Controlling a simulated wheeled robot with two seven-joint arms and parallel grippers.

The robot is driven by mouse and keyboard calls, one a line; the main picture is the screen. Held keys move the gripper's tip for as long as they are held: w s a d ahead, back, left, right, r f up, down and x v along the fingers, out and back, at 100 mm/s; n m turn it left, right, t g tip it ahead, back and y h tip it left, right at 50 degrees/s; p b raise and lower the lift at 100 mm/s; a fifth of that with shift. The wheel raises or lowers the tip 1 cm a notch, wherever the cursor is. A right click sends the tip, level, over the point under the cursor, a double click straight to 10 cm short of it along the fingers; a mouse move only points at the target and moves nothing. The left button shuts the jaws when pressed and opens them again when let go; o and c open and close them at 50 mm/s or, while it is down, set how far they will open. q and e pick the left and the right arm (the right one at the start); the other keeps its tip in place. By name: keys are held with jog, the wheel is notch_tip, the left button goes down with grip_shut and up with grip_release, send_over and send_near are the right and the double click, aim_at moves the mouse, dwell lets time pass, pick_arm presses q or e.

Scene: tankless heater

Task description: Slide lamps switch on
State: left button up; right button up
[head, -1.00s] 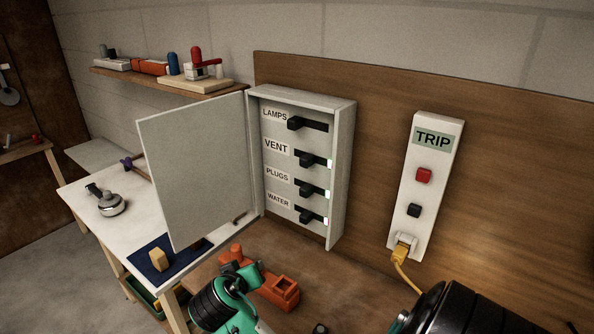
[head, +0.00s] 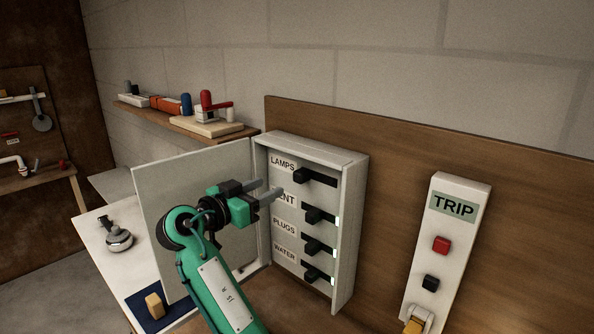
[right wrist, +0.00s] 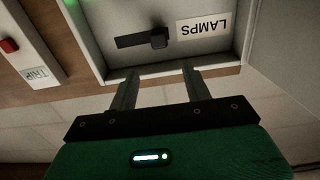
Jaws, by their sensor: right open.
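The lamps switch (head: 302,174) is a black slider at the left end of its dark slot, in the top row of an open grey box (head: 361,185). No green light shows in that row. In the right wrist view, upside down, the lamps switch (right wrist: 159,38) stands beyond the fingertips, between their lines. My right gripper (head: 267,189) is open and empty, in front of the box's left side and left of the switch, apart from it. Its two fingers also show in the right wrist view (right wrist: 163,78). My left gripper is not in view.
The box door (head: 160,190) stands open to the left, behind my right arm. The vent (head: 313,215), plugs (head: 312,247) and water (head: 311,276) sliders sit below, each with a green light at right. A TRIP panel (head: 455,235) is on the board further right.

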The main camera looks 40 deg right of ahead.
aim_at(296, 174)
jog(key=d+p, duration=0.1)
jog(key=d, duration=0.2)
jog(key=d+p, duration=0.1)
jog(key=d, duration=0.2)
jog(key=d+p, duration=0.1)
jog(key=d, duration=0.2)
jog(key=shift+w+d+p, duration=0.35)
jog(key=shift+w+d, duration=0.05)
jog(key=shift+d, duration=0.5)
